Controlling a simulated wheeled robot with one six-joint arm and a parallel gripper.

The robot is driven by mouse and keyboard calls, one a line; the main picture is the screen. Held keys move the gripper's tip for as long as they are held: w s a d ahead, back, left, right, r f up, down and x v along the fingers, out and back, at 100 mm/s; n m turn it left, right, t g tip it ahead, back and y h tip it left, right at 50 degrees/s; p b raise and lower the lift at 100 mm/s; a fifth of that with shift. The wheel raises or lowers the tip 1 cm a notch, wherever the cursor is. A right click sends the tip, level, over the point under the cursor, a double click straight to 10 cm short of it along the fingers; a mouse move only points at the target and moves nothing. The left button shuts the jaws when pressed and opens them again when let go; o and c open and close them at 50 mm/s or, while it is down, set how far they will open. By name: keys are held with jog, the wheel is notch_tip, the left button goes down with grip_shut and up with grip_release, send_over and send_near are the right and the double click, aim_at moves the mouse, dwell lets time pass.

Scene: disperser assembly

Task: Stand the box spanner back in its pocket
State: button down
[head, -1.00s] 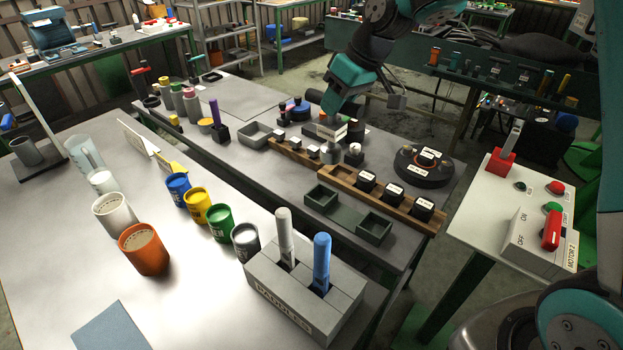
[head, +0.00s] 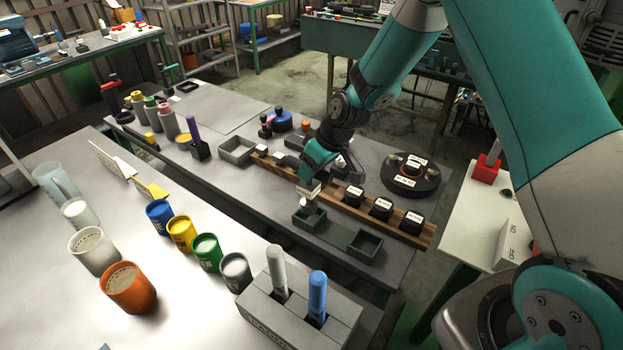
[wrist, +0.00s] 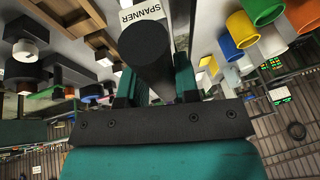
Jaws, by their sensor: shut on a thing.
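My gripper (wrist: 157,88) is shut on a dark, round-ended cylinder (wrist: 148,58), which I take for the box spanner. A white label reading SPANNER (wrist: 142,13) shows just beyond it in the wrist view. In the head view my gripper (head: 309,187) hangs over the far left end of a dark grey tray (head: 335,232) with two square compartments. A pale piece (head: 307,207) shows below the gripper, above or inside the left compartment; I cannot tell if it touches. The spanner's lower end and its pocket are not clearly visible.
A wooden rack (head: 410,221) with several black labelled blocks stands right behind the tray. A round black fixture (head: 411,174) lies farther right. A grey paddle holder (head: 272,308), coloured cups and an orange cup (head: 131,291) stand on the nearer table.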

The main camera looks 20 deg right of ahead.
aim_at(312, 184)
jog(key=shift+f+p, duration=0.55)
jog(key=shift+f, duration=1.9)
jog(key=c, duration=0.8)
grip_release()
jog(key=shift+c, duration=0.2)
